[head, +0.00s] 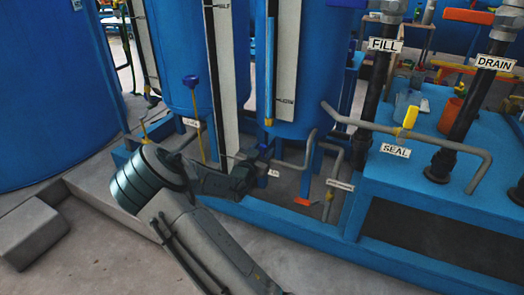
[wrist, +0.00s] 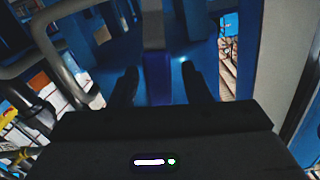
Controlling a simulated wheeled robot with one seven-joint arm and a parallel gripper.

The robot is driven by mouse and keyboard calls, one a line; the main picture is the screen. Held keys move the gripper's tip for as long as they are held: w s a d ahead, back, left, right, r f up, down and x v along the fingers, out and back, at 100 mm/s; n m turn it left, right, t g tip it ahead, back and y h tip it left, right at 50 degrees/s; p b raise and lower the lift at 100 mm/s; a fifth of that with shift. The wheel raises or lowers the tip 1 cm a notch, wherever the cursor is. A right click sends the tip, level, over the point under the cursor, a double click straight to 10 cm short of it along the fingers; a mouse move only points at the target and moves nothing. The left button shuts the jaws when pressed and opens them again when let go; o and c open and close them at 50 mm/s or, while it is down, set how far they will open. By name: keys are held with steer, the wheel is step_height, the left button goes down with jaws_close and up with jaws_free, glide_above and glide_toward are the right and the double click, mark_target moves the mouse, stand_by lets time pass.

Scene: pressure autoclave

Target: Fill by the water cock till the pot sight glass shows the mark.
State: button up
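My gripper (head: 258,160) is low in front of the middle blue tank, among grey pipes. In the wrist view its two dark fingers (wrist: 160,88) stand apart on either side of a dark blue handle (wrist: 158,78), with gaps visible on both sides. I cannot tell whether this handle is the water cock; its label is not readable. A tall, narrow light-blue tube (head: 270,70) with a yellow lower end, resembling a sight glass, stands on the middle tank (head: 315,70) beside a white strip (head: 287,60). I cannot make out a mark or a water level.
A yellow handle (head: 410,117) sits on the grey pipe above the SEAL label (head: 395,150). FILL (head: 384,45) and DRAIN (head: 495,63) labels are upper right. A red-orange lever (head: 304,202) is low right of my gripper. A grey block (head: 32,232) lies on the floor at left.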

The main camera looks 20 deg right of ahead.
steer(key=p+v, duration=0.3)
steer(key=v, duration=1)
steer(key=shift+s+a+p, duration=0.25)
steer(key=shift+p, duration=0.05)
stand_by(3.0)
